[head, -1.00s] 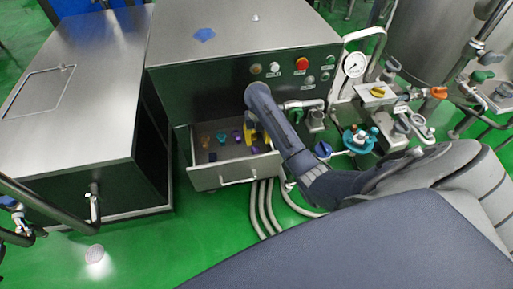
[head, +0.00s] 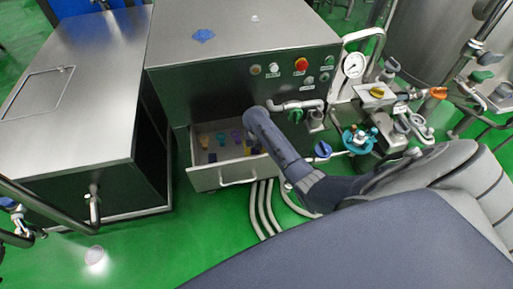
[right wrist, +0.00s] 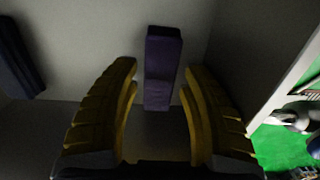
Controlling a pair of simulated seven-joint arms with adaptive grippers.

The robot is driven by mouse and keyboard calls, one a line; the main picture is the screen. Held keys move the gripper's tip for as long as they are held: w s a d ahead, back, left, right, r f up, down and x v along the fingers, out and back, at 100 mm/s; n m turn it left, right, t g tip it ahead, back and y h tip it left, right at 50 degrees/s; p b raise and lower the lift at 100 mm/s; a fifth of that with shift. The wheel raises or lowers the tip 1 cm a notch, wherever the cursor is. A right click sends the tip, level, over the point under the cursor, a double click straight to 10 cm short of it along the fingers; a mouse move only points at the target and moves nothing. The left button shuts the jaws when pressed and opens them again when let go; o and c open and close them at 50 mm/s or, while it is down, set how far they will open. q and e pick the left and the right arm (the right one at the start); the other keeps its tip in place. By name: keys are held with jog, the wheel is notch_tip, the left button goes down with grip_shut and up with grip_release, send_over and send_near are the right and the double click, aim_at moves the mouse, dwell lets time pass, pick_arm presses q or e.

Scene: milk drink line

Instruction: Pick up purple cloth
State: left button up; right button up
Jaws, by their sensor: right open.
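The purple cloth (right wrist: 162,65) shows in the right wrist view as a folded, narrow dark purple block inside the grey drawer. My right gripper (right wrist: 165,100) is open, with its yellow fingers on either side of the cloth's near end. I cannot tell whether either finger touches it. In the head view my right arm reaches down into the right part of the open drawer (head: 208,180) and largely hides the gripper and the cloth. My left gripper is not in view.
Several small coloured items stand in the drawer, including a teal one (head: 221,138). A dark blue folded piece (right wrist: 18,60) lies left of the gripper. The drawer's wall is close on the right.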

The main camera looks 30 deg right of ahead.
jog(key=shift+f, duration=1.05)
jog(key=shift+c, duration=0.5)
jog(key=c, duration=0.7)
